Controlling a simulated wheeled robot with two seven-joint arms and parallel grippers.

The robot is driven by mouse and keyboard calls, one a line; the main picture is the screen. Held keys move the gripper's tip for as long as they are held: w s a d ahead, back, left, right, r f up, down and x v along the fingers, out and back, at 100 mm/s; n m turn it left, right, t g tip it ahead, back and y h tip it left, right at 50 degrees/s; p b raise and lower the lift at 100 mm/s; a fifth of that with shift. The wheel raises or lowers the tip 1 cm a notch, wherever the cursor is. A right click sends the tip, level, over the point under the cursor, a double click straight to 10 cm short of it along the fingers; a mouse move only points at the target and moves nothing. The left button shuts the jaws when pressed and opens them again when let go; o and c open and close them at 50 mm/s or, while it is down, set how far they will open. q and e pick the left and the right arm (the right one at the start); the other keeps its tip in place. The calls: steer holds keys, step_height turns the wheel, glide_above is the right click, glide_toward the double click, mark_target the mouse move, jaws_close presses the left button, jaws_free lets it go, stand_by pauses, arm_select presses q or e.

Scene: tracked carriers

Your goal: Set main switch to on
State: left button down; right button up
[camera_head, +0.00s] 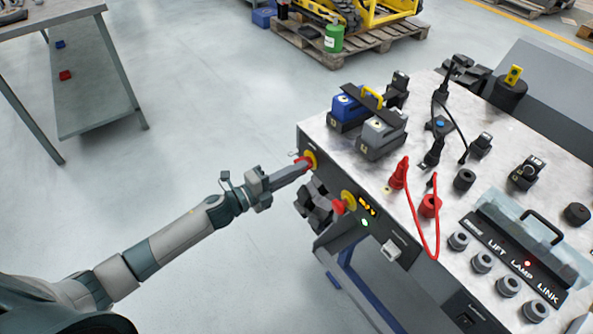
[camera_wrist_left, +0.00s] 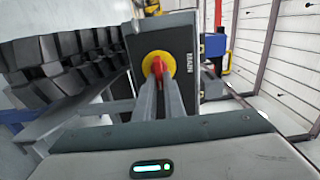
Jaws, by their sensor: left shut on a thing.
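The main switch is a red handle on a round yellow plate (camera_head: 311,158), at the far left end of the carrier's front panel. It also shows in the left wrist view, as a red handle (camera_wrist_left: 157,68) on yellow beside a label that seems to read MAIN. My left gripper (camera_head: 302,168) reaches in from the left and is shut on the red handle, its two fingers on either side of it. The fingers partly hide the handle, and its exact angle is hard to tell. My right gripper is not in view.
A second red knob (camera_head: 339,207) on yellow, with a lit round lamp (camera_head: 364,223), sits to the right on the same panel. Blue (camera_head: 346,108) and grey (camera_head: 381,135) blocks, plugs and a red cable (camera_head: 421,222) stand on the bench top.

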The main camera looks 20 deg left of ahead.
arm_select(q)
steer(key=shift+f, duration=0.1)
steer(key=c, duration=1.8)
jaws_free()
steer(key=shift+c, duration=0.2)
steer(key=shift+s, duration=0.1)
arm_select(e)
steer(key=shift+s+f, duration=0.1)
